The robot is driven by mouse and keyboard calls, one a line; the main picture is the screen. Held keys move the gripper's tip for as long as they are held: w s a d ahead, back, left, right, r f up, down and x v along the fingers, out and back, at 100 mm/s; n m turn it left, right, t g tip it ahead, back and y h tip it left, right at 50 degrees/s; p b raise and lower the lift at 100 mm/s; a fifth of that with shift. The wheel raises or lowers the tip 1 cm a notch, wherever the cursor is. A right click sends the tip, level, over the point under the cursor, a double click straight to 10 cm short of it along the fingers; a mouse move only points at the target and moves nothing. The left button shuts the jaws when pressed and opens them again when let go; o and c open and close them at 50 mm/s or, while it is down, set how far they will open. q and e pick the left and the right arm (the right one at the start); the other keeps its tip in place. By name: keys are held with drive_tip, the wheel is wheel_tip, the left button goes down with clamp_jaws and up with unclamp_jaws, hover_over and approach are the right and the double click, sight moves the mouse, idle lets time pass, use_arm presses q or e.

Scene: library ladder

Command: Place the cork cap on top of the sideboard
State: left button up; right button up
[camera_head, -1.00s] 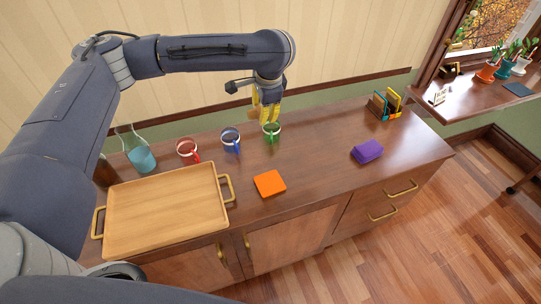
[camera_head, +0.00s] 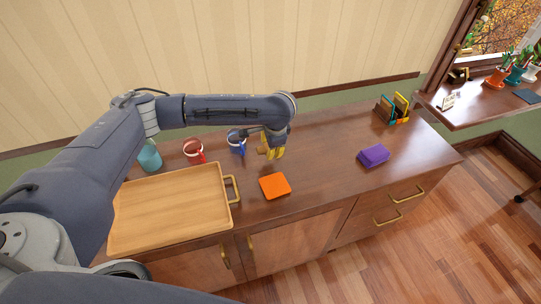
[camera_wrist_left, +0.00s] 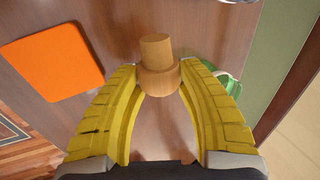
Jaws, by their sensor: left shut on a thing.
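The cork cap (camera_wrist_left: 157,62), light brown with a wide collar and a narrower plug, is between the yellow fingertips of my left gripper (camera_wrist_left: 158,82) in the left wrist view. The gripper is shut on its collar. In the head view my left gripper (camera_head: 270,152) is low over the back middle of the wooden sideboard (camera_head: 325,150). I cannot tell whether the cap touches the sideboard top. My right gripper is not in view.
An orange square (camera_head: 274,186) lies in front of the gripper. A green mug (camera_wrist_left: 225,85) is close beside it. A purple block (camera_head: 373,156) and letter rack (camera_head: 393,109) are right.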

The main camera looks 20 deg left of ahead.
sight(271, 161)
use_arm(q)
drive_tip(key=shift+f, duration=2.15)
drive_tip(key=shift+f, duration=0.15)
drive_tip(key=o, duration=1)
drive_tip(key=shift+c, duration=0.2)
drive_tip(key=v, duration=1.1)
drive_tip(key=shift+r, duration=0.25)
drive_tip(key=shift+o, duration=0.8)
drive_tip(key=shift+s+r, duration=0.1)
drive_tip(key=shift+r, duration=0.3)
